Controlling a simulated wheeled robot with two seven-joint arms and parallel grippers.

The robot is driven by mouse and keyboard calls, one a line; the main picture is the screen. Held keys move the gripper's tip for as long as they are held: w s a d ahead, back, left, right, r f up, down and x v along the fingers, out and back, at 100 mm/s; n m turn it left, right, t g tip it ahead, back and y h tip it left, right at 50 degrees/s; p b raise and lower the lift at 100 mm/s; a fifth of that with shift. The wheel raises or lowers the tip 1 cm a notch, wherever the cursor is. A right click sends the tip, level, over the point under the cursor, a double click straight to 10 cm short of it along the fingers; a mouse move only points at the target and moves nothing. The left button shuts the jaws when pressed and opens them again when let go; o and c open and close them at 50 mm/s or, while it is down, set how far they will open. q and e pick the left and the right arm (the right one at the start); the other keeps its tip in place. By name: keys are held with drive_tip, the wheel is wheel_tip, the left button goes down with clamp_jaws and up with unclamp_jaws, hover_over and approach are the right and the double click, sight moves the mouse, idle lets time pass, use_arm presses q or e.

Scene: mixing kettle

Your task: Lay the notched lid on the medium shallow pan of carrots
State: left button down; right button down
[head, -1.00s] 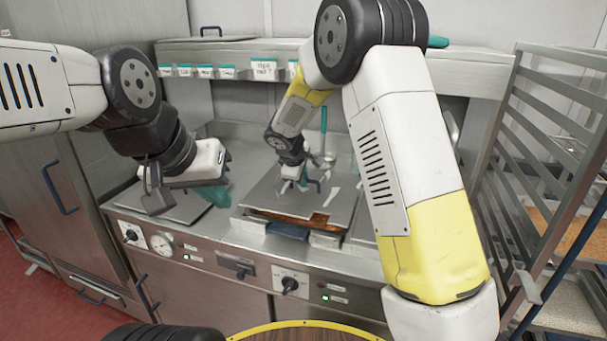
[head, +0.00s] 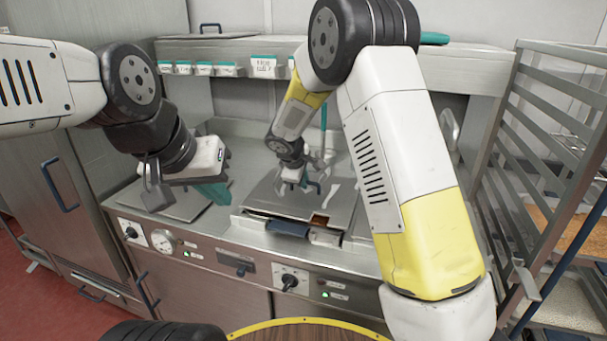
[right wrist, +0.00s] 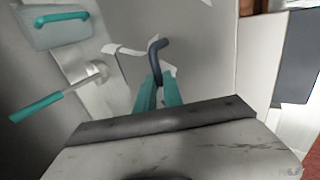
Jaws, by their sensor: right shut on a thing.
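The notched lid (head: 283,197) is a flat grey metal plate with a dark blue handle (right wrist: 157,48). My right gripper (head: 311,186) is shut on that handle; its teal fingers (right wrist: 158,95) meet it in the right wrist view. The lid lies over the medium shallow pan (head: 262,223), and its front edge appears at or very near the rim. Brown-orange carrots (head: 319,219) show only through the notch at the front right. Whether the lid touches the rim all round cannot be told. My left gripper (head: 212,193) hangs over the counter's left part, its fingers seen edge-on.
A flat grey plate (head: 177,204) lies on the counter below my left gripper. A shelf with several teal-lidded containers (head: 204,69) runs along the back. A slatted rack (head: 522,190) with trays stands at the right. Knobs and a gauge (head: 163,240) line the counter front.

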drive_tip(key=shift+f, duration=0.4)
drive_tip(key=shift+f, duration=0.2)
idle(0.3)
drive_tip(key=c, duration=1.4)
unclamp_jaws()
drive_tip(key=o, duration=0.5)
drive_tip(key=shift+s, duration=0.1)
drive_tip(key=shift+v, duration=3.45)
